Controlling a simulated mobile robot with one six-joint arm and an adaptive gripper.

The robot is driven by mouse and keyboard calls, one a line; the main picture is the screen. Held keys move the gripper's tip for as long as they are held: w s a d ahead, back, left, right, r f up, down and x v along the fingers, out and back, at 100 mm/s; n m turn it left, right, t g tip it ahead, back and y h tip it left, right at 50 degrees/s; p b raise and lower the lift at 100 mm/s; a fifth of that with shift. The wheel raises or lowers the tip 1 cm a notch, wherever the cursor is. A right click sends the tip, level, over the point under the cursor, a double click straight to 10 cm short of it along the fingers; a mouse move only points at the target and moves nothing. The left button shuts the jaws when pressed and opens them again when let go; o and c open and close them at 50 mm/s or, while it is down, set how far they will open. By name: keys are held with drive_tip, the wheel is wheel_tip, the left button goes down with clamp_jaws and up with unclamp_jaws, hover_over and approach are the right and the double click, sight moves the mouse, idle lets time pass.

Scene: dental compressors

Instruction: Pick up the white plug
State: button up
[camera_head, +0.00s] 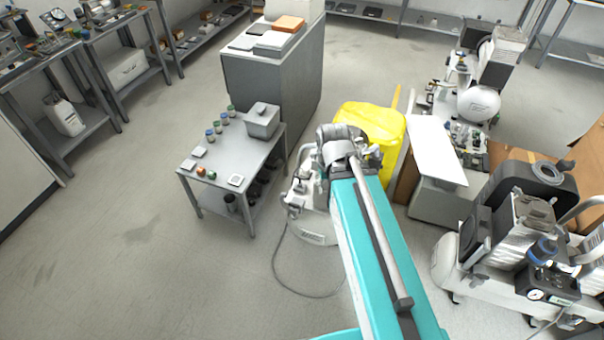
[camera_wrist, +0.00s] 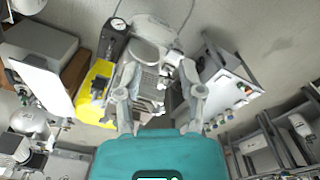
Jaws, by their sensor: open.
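I cannot make out the white plug for certain in either view. Small pale flat pieces (camera_head: 236,180) lie on the low grey table, too small to identify. A thin cable (camera_head: 276,262) runs from the compressor (camera_head: 316,225) and loops over the floor; my arm hides part of that area. My gripper (camera_wrist: 160,72) is open, its two fingers spread above the compressor (camera_wrist: 150,55), which shows between and beyond them. In the head view my arm covers the fingertips.
The low grey table (camera_head: 222,160) left of the compressor carries a grey box (camera_head: 263,120) and small jars. A grey cabinet (camera_head: 262,85) stands behind it. A yellow cover (camera_head: 372,125) is just beyond my wrist. More compressors (camera_head: 510,235) crowd the right. The left floor is clear.

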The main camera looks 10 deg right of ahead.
idle(0.6)
drive_tip(key=w+a+f+n+t+b, duration=0.1)
drive_tip(key=w+a+f+b, duration=0.6)
drive_tip(key=f+b, duration=0.3)
drive_tip(key=w+a+f+n+t+b, duration=0.1)
drive_tip(key=w+a+f+b, duration=0.5)
drive_tip(key=f+b, duration=0.4)
drive_tip(key=w+a+f+n+t+y+b, duration=0.1)
drive_tip(key=w+a+f+t+b, duration=0.1)
drive_tip(key=w+a+f+b, duration=0.5)
wheel_tip(320, 180, down, 4)
drive_tip(key=a+b, duration=0.1)
drive_tip(key=b, duration=0.4)
drive_tip(key=shift+w+a+b, duration=0.3)
drive_tip(key=shift+a, duration=0.05)
drive_tip(key=shift+o, duration=0.5)
drive_tip(key=shift+f, duration=0.1)
